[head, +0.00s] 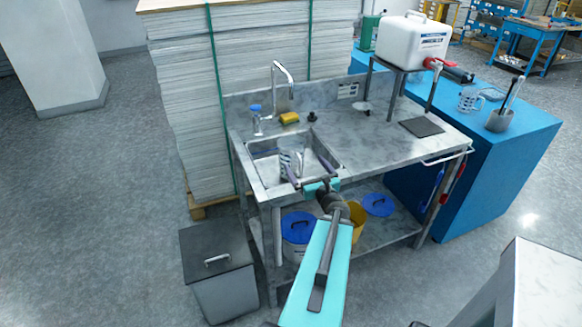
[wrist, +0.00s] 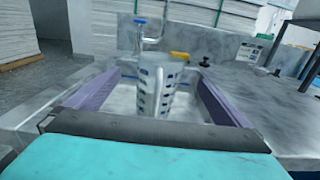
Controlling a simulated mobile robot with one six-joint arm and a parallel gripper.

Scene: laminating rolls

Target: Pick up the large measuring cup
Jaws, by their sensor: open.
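The large measuring cup (head: 287,163) is clear with blue markings and stands in the sink basin (head: 265,148). It also shows in the wrist view (wrist: 159,92), upright, with a handle on its right side. My gripper (head: 301,156) is open over the front of the sink. In the wrist view its two purple-grey fingers (wrist: 158,76) lie left and right of the cup, with a gap on both sides. The cup's lower part is hidden by the gripper's body in the wrist view. I cannot tell how far the cup reaches between the fingers.
A tall faucet (head: 282,82), a blue-topped bottle (head: 256,120) and a yellow sponge (head: 289,118) are behind the sink. A white canister (head: 412,38) sits on a stand to the right. Another clear measuring cup (head: 468,102) stands on the blue counter (head: 530,142). Stacked sheets (head: 185,100) rise left.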

